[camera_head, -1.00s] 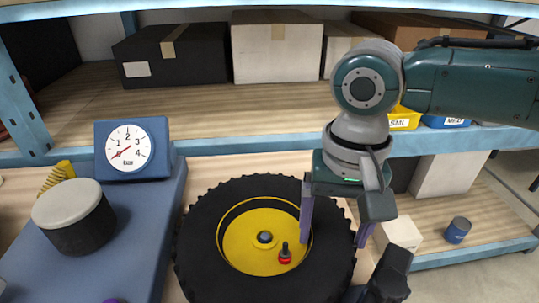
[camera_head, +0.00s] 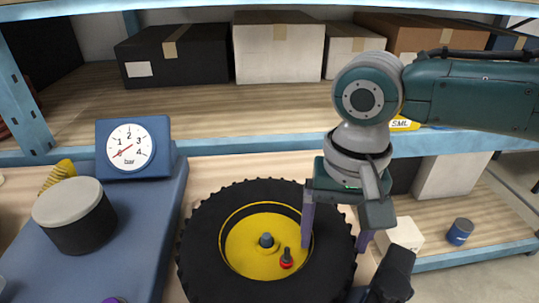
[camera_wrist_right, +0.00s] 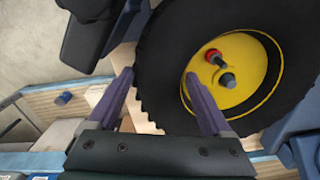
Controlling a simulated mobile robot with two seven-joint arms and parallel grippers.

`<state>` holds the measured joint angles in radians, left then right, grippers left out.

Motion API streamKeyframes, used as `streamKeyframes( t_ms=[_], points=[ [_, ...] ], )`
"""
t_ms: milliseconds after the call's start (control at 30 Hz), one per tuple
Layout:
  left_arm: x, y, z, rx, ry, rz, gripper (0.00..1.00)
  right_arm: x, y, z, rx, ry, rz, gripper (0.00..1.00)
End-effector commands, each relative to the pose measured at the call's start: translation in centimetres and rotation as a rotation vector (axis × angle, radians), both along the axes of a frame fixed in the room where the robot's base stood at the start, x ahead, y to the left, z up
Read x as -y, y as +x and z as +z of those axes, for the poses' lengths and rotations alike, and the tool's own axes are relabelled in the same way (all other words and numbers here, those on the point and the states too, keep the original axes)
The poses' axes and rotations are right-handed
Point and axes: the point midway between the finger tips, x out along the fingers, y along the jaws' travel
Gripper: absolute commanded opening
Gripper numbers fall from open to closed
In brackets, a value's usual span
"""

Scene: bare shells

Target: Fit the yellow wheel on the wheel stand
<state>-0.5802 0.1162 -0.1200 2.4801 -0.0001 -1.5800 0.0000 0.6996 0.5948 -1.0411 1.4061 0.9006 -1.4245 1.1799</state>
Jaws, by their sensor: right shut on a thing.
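The yellow wheel (camera_head: 243,252) with its black knobbly tyre stands at the lower middle of the head view. My right gripper (camera_head: 335,245) is shut on its right side, one finger inside the yellow rim and the other outside the tyre. The right wrist view shows the same grip (camera_wrist_right: 160,85) across the tyre (camera_wrist_right: 160,62). A dark grey stub (camera_head: 266,240) shows at the wheel's centre, with a red-collared black peg (camera_head: 286,260) beside it. I cannot clearly make out the wheel stand; whether the stub belongs to it, I cannot tell. My left gripper is not seen.
A blue bench (camera_head: 150,225) at left carries a pressure gauge (camera_head: 129,147), a grey-lidded black pot (camera_head: 77,220) and a yellow coil (camera_head: 57,176). Behind is a shelf (camera_head: 230,145) with boxes. A white box (camera_head: 402,236) and blue can (camera_head: 460,231) sit at right.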

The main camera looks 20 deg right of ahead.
Motion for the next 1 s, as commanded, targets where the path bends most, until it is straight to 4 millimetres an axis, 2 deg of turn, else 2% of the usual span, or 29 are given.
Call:
streamKeyframes(
  t_ms=[467,500,600,1000],
  points=[
    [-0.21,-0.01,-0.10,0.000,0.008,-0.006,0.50,-0.08,0.10,-0.23,0.003,0.003,0.000,0.00],
    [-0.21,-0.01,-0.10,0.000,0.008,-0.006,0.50,-0.08,0.10,-0.23,0.003,0.003,0.000,0.88],
    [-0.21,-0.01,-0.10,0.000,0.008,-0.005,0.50,-0.06,0.07,-0.25,0.002,0.002,0.000,0.99],
    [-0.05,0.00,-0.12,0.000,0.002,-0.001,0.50,0.03,-0.05,-0.38,-0.002,-0.001,0.000,1.00]
  ],
)
